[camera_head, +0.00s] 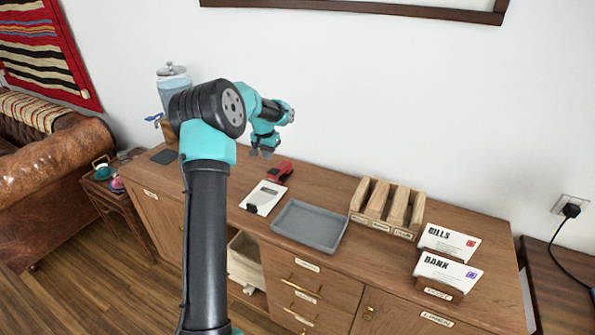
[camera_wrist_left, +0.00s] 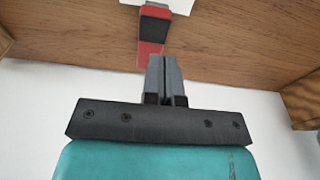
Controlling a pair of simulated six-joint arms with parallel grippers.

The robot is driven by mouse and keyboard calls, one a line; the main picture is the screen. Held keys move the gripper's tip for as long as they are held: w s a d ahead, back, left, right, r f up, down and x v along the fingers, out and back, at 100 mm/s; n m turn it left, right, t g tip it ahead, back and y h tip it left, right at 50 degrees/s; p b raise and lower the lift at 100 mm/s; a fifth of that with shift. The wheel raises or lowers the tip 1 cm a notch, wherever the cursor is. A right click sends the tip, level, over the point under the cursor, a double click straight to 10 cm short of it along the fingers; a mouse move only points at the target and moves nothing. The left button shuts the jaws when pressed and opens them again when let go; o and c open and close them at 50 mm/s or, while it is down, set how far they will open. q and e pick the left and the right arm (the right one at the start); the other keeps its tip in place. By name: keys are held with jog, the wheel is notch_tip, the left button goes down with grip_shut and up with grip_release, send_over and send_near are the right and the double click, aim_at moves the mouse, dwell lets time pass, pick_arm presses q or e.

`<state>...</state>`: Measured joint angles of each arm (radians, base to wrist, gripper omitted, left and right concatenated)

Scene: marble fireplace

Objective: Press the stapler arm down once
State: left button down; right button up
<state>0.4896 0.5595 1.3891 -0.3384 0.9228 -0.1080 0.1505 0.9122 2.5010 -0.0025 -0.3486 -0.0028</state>
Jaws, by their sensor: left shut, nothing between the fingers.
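A red and black stapler (camera_head: 280,172) lies on the wooden cabinet top, behind a white paper with a black clip. It also shows in the left wrist view (camera_wrist_left: 152,30), just beyond my fingertips. My left gripper (camera_head: 262,153) is in the air above and to the left of the stapler in the head view. In the left wrist view its fingers (camera_wrist_left: 165,66) are together with nothing between them. The fingertips overlap the near end of the stapler in that view; contact cannot be told. My right gripper is in neither view.
A grey tray (camera_head: 311,226) sits right of the white clipboard (camera_head: 263,198). A wooden slotted organizer (camera_head: 387,207) and a letter holder (camera_head: 440,289) with envelopes stand further right. A glass jar (camera_head: 172,86) is partly behind my arm. The white wall is close behind.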

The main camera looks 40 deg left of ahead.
aim_at(273, 171)
pick_arm(q)
jog(key=shift+w+d+r, duration=0.3)
jog(key=shift+w+r, duration=0.1)
jog(key=shift+f, duration=0.2)
jog(key=shift+w+a+f, duration=0.1)
jog(key=shift+w+f, duration=0.05)
jog(key=shift+f, duration=1.55)
jog(key=shift+w+f, duration=0.15)
jog(key=shift+f, duration=1.5)
